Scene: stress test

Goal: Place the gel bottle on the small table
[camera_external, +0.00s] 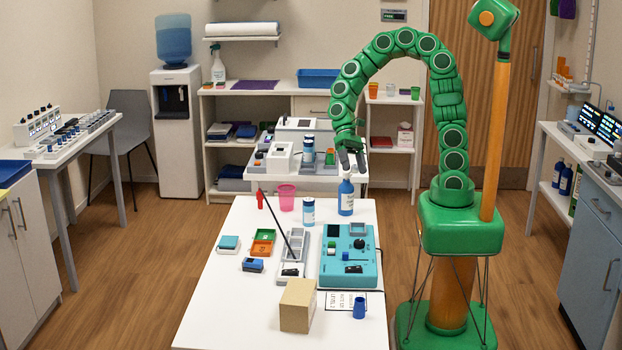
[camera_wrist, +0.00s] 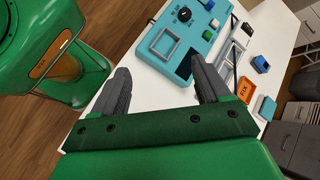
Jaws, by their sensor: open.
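A blue bottle with a white label and a dark pump top (camera_external: 346,196), which looks like the gel bottle, stands upright near the back right of the white table (camera_external: 215,300). My gripper (camera_external: 353,168) is open and points down just above the bottle's top. I cannot tell whether they touch. In the wrist view my gripper (camera_wrist: 160,75) has its fingers apart with nothing visible between them, and the bottle does not show. A smaller white table (camera_external: 330,184) bearing lab devices stands behind the white table; I cannot tell which is the named small table.
Near the bottle stand a blue-and-white canister (camera_external: 308,213) and a pink cup (camera_external: 286,198). A teal device (camera_external: 362,262), also in the wrist view (camera_wrist: 162,55), a cardboard box (camera_external: 297,306) and a blue cup (camera_external: 359,308) stand nearer. The white table's front left is clear.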

